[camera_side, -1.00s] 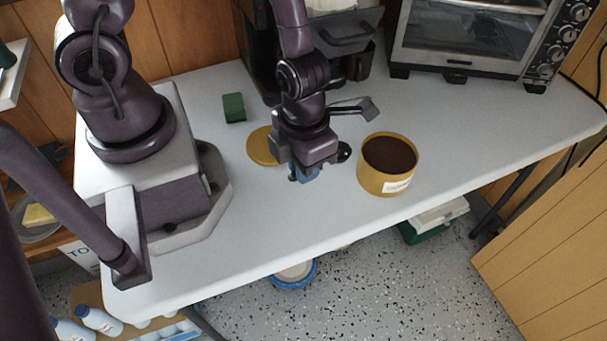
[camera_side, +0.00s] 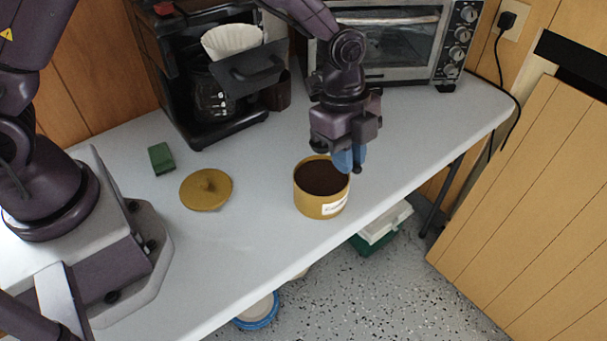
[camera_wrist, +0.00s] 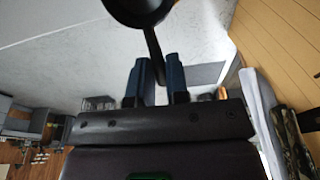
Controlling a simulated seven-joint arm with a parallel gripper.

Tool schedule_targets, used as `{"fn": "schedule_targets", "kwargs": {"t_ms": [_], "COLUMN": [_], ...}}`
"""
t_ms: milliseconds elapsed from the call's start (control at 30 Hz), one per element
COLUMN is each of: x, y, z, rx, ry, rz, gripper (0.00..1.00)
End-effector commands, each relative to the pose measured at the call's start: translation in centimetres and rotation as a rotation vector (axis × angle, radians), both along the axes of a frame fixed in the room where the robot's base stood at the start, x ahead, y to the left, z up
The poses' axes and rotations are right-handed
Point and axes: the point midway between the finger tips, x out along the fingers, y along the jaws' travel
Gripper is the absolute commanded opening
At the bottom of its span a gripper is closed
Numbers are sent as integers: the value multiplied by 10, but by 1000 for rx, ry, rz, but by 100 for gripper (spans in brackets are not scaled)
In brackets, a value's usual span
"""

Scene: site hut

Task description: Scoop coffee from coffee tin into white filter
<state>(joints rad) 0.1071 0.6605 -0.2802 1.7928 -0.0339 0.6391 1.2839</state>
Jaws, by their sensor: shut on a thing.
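The yellow coffee tin (camera_side: 309,207) stands open on the table with dark coffee (camera_side: 322,177) inside. My gripper (camera_side: 347,160) is at the tin's back right rim, its blue fingertips pointing down. In the wrist view my gripper (camera_wrist: 157,75) is shut on the thin handle of a black scoop (camera_wrist: 153,48). The scoop's round bowl reaches past the fingertips and is cut off by the top edge; I cannot tell what it holds. In the side view I cannot make out the scoop clearly. The white filter (camera_side: 231,40) sits in the coffee maker at the back.
The black coffee maker (camera_side: 250,68) stands behind the tin, with a glass carafe (camera_side: 212,100) in it. A toaster oven (camera_side: 395,45) is at the back right. The yellow lid (camera_side: 206,190) and a green block (camera_side: 161,158) lie left of the tin. The table's front edge is close.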

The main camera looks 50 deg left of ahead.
Motion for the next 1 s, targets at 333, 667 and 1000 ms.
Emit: {"fn": "schedule_targets", "kwargs": {"t_ms": [333,667,1000], "x": [0,-1,-2], "y": [2,12,19], "z": [-3,-19,-49], "rx": [-118,-325,-317], "ry": [-1,-12,-13], "rz": [114,108,104], "gripper": [0,0,0]}}
